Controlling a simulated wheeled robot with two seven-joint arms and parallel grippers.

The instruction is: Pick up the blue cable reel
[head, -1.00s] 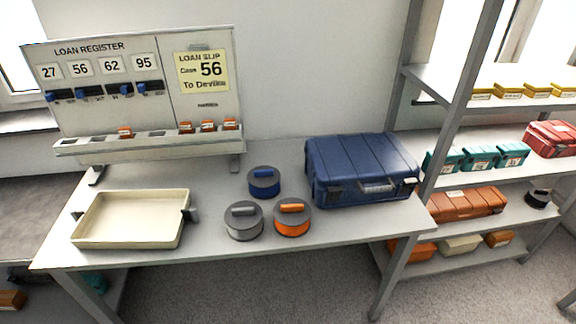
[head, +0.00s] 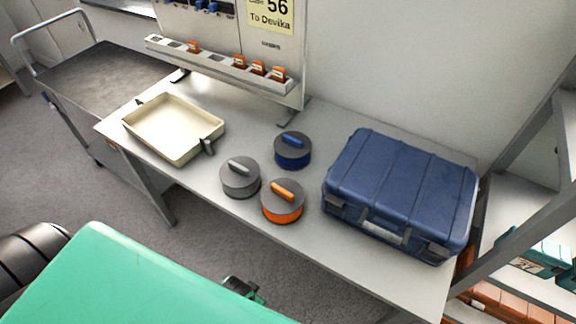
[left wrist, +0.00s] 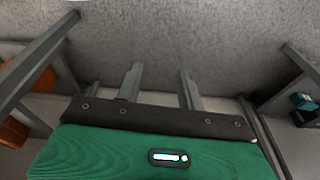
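The blue cable reel (head: 292,150) lies flat on the table in the head view, its blue handle on top. It stands behind a grey reel (head: 240,178) and an orange reel (head: 283,202), left of the blue case. My left gripper (left wrist: 161,80) shows in the left wrist view with its two fingers apart and nothing between them, over grey carpet. It is away from the reel. In the head view, a green part of my arm fills the bottom left. My right gripper is not in view.
A large blue case (head: 402,192) stands on the right of the table (head: 330,262). A cream tray (head: 160,150) is at the left. The register board's slotted ledge (head: 222,70) stands behind the reels. A shelf rack (head: 530,210) is at the right.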

